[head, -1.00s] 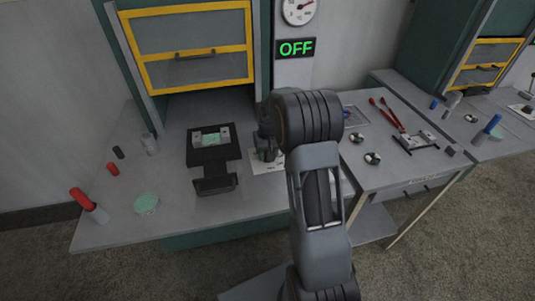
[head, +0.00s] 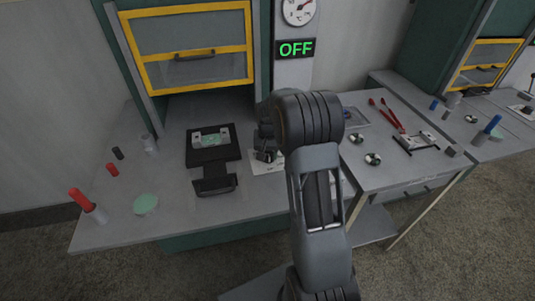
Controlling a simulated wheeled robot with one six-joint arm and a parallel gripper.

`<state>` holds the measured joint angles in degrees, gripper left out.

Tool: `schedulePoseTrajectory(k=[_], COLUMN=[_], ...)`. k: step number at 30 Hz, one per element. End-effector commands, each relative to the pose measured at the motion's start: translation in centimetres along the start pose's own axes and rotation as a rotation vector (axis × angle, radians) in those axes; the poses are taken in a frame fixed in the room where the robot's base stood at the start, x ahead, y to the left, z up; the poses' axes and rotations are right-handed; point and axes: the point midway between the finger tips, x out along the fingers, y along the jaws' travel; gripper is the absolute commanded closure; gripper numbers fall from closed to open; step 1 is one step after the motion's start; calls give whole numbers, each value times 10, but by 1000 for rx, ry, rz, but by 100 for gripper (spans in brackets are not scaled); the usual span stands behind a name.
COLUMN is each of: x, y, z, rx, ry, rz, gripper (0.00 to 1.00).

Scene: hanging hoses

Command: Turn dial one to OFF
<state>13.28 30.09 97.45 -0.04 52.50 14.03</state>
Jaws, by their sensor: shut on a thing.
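A white plate with dark print (head: 262,169) lies on the bench just left of my arm. My gripper (head: 266,155) points down over this plate, partly hidden behind my own arm. It is shut on the dial there; the dial itself is almost wholly covered by the gripper, so its pointer and marks cannot be read. A black sign (head: 295,48) on the grey post behind shows OFF in green letters.
A round gauge (head: 298,10) sits above the sign. A black fixture (head: 213,158) stands left of the gripper, with a green disc (head: 146,204) and red cylinder (head: 81,199) further left. Red-handled pliers (head: 391,117) and knobs (head: 373,159) lie right. A yellow-framed cabinet (head: 187,45) overhangs the bench.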

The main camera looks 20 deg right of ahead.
Motion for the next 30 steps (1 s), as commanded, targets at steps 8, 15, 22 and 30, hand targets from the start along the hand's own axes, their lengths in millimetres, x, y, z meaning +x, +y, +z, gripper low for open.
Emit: schedulePoseTrajectory(k=[8,15,22,30], x=[-2,-1,-5,-50], y=[0,0,0,0], z=[-1,0,-1,-1], rx=[2,1,1,1], ry=[5,2,3,7], rz=[-2,-1,-1,-2], gripper=[45,31,31,31])
